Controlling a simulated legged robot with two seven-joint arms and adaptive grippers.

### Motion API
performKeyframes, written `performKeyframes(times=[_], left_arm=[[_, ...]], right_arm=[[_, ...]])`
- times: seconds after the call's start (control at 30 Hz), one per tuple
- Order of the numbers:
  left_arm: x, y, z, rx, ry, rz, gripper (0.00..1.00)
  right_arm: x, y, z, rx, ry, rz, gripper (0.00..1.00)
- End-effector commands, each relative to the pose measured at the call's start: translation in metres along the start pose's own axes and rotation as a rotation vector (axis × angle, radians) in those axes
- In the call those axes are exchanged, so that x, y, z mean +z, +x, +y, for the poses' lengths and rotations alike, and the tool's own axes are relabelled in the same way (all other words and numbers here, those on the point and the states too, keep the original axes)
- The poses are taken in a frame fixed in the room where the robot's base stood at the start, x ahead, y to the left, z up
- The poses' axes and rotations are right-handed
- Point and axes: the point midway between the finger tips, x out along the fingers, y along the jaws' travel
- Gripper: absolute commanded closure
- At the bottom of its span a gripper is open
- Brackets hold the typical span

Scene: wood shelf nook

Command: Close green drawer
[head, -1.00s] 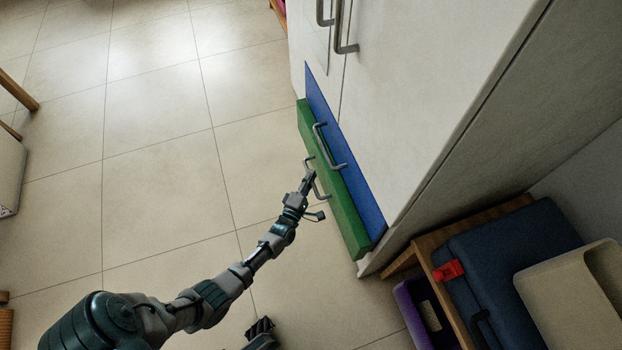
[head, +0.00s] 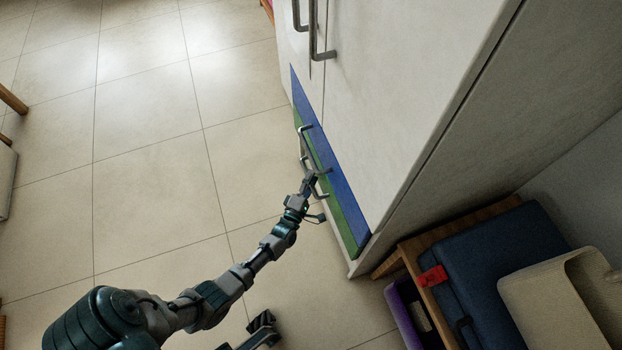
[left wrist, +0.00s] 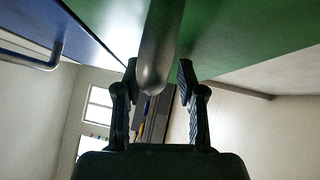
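The green drawer (head: 350,222) is the low front of the white cabinet, under a blue drawer (head: 306,100). It stands out only slightly, as a narrow green strip. My left gripper (head: 311,182) is at its metal handle, which it partly hides in the head view. In the left wrist view, the green front (left wrist: 240,40) fills the top right and the handle bar (left wrist: 160,50) runs between my left fingers (left wrist: 159,82). The fingers are apart, with gaps beside the bar. A dark part that may be my right gripper (head: 262,325) shows at the bottom; its fingers are unclear.
The white cabinet (head: 400,110) rises above the drawers, with long metal door handles (head: 313,40). A wooden shelf (head: 450,235) with a dark blue case (head: 490,250) and beige bin (head: 555,300) stands at lower right. The tiled floor (head: 150,150) at left is clear.

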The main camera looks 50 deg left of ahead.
Motion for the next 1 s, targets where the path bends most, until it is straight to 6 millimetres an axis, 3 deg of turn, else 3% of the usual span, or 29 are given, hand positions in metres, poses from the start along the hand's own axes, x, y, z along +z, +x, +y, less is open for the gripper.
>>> performKeyframes(times=[0.17, 0.27, 0.5, 0.7, 1.0], left_arm=[[-0.001, -0.005, 0.001, 0.002, -0.001, 0.002, 0.61], [-0.001, -0.020, 0.000, 0.001, -0.002, 0.002, 0.61], [0.000, -0.074, -0.002, -0.003, -0.001, 0.001, 0.61], [0.001, -0.108, -0.003, -0.003, 0.000, -0.001, 0.61], [0.002, -0.120, -0.002, -0.001, 0.000, -0.001, 0.61]], right_arm=[[-0.004, 0.002, -0.001, 0.008, 0.002, 0.009, 0.60], [-0.004, 0.002, -0.001, 0.006, 0.002, 0.008, 0.60], [-0.004, 0.002, -0.001, 0.005, 0.001, 0.008, 0.60], [-0.004, 0.002, -0.001, 0.004, 0.001, 0.008, 0.60], [-0.003, 0.002, -0.001, 0.004, 0.001, 0.008, 0.60]])
